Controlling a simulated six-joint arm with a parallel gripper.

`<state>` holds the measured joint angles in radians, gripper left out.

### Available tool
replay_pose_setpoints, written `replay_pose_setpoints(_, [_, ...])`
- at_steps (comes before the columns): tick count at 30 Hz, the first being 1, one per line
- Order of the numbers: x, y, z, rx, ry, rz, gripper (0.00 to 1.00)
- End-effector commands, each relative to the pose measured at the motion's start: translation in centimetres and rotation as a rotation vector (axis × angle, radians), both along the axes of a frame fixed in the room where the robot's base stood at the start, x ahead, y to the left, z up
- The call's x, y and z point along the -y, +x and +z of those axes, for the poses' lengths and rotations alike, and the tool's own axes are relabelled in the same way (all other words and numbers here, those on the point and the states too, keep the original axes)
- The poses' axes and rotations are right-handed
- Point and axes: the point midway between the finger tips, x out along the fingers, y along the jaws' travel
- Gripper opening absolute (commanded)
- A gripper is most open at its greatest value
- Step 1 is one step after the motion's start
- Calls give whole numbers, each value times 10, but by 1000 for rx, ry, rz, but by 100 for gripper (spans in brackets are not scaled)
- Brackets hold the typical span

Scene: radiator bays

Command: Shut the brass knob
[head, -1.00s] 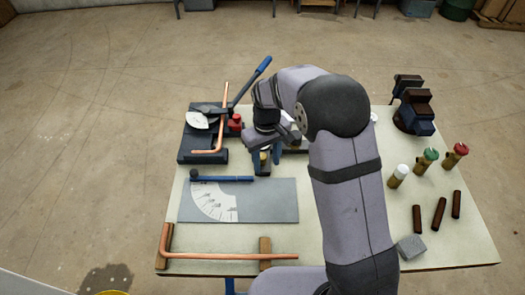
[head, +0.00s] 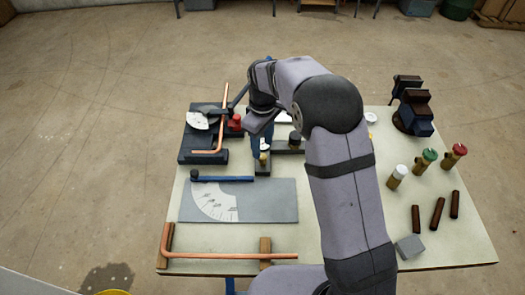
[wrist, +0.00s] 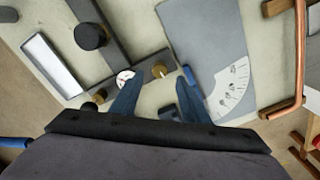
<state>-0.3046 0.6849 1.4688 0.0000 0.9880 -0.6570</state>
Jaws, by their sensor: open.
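The small round brass knob (wrist: 160,71) sits on a dark bar in the wrist view, beside a white dial (wrist: 124,77) with a red mark. In the head view the brass knob (head: 264,158) shows just below my gripper (head: 264,140). My gripper is open, with two blue fingers. In the wrist view the knob appears between the fingertips of my gripper (wrist: 156,67), with no visible contact. I cannot tell the height of the fingers over it. My wrist hides part of the fittings in the head view.
A dark bender with a copper rod (head: 210,151) stands at left. A grey protractor plate (head: 265,200) lies in front, with a bent copper pipe (head: 220,256) nearer. A black knob (wrist: 90,36) stands by the bars.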

Motion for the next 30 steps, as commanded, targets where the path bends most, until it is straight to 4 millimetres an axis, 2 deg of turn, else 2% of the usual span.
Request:
replay_pose_setpoints(10, [0, -1, -39, -3, 0, -1, 42])
replay_pose_setpoints(22, [0, 0, -47, 0, 0, -1, 42])
replay_pose_setpoints(23, [0, 0, -47, 0, 0, -1, 37])
replay_pose_setpoints(27, [0, 0, -47, 0, 0, -1, 3])
replay_pose_setpoints(28, [0, 0, -47, 0, 0, -1, 0])
replay_pose_setpoints(30, [0, 0, -47, 0, 0, -1, 0])
